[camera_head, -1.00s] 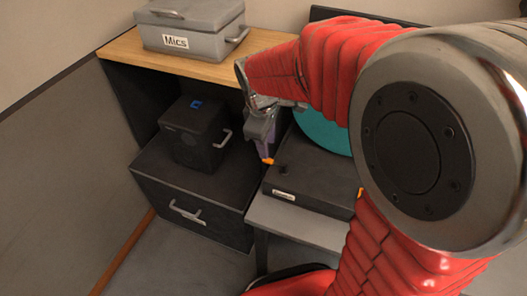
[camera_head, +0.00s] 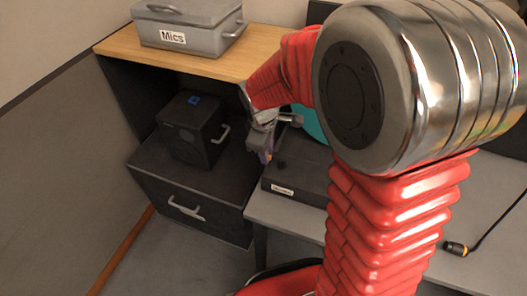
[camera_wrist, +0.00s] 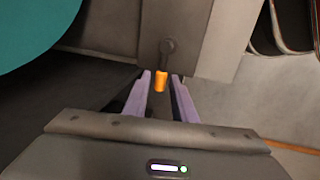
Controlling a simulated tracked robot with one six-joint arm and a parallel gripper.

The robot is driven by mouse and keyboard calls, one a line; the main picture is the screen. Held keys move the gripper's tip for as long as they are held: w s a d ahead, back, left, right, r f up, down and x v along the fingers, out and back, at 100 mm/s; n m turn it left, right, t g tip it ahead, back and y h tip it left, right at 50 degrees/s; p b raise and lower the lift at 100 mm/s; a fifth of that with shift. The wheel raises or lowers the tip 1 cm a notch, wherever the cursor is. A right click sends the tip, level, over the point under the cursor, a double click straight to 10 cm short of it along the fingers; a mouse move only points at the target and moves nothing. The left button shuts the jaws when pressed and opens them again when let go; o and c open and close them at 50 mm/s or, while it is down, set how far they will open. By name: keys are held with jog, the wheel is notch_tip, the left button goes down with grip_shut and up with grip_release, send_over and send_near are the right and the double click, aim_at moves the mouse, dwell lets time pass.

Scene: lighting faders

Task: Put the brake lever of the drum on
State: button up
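The drum is a teal disc (camera_head: 310,122) behind my arm; part of it shows at the upper left of the wrist view (camera_wrist: 30,30). In front of it is a dark box (camera_head: 300,182) with a small label. In the wrist view a short dark lever (camera_wrist: 168,48) with an orange tip (camera_wrist: 161,81) stands at the box; it looks like the brake lever. My gripper (camera_wrist: 160,84) is open, its two purple fingers on either side of the orange tip with a narrow gap each side. In the head view my gripper (camera_head: 265,153) mostly hides the tip.
A grey case labelled Mics (camera_head: 185,30) stands on the wooden shelf (camera_head: 245,62). A black cube case (camera_head: 192,132) sits on a black drawer unit (camera_head: 185,195) at left. A gooseneck lamp or microphone (camera_head: 457,248) lies on the grey table (camera_head: 400,272) at right.

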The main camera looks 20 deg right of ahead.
grip_shut()
